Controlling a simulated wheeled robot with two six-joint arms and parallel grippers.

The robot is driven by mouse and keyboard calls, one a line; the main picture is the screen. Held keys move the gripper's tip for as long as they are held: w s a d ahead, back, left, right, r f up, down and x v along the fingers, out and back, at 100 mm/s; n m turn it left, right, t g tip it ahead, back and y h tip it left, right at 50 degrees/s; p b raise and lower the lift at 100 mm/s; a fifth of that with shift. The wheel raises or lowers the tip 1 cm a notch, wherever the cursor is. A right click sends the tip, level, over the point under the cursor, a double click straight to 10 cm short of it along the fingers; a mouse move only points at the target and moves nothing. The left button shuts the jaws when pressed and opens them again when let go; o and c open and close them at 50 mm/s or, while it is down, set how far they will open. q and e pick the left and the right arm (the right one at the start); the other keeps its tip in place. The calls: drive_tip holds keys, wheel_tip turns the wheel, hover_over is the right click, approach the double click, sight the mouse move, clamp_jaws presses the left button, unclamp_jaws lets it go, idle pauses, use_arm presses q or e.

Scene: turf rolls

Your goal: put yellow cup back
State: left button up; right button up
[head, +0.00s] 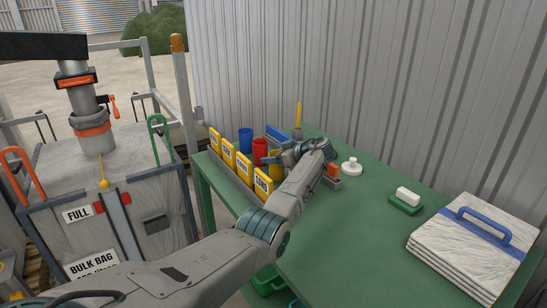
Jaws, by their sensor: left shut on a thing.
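The yellow cup (276,167) is at the rear left of the green table, beside the red cup (260,150) and the blue cup (246,139). My left arm reaches across the table, and my left gripper (272,159) is shut on the yellow cup from the right. The cup is partly hidden by the gripper and a yellow labelled card, so I cannot tell whether its base touches anything. My right gripper is out of view.
Several yellow labelled cards (229,153) stand along the table's left edge in front of the cups. A white-knobbed object (351,166), a green-based brush (406,200) and stacked slabs with a blue handle (466,248) lie to the right. A corrugated wall (400,85) stands behind.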

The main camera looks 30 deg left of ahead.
use_arm(q)
drive_tip(key=o, duration=1.1)
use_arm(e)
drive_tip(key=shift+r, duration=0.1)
use_arm(q)
drive_tip(key=shift+d+r, duration=0.15)
drive_tip(key=shift+d, duration=0.05)
drive_tip(key=v, duration=0.3)
drive_tip(key=shift+d+p, duration=0.25)
drive_tip(key=shift+p, duration=0.1)
drive_tip(key=shift+v, duration=4.05)
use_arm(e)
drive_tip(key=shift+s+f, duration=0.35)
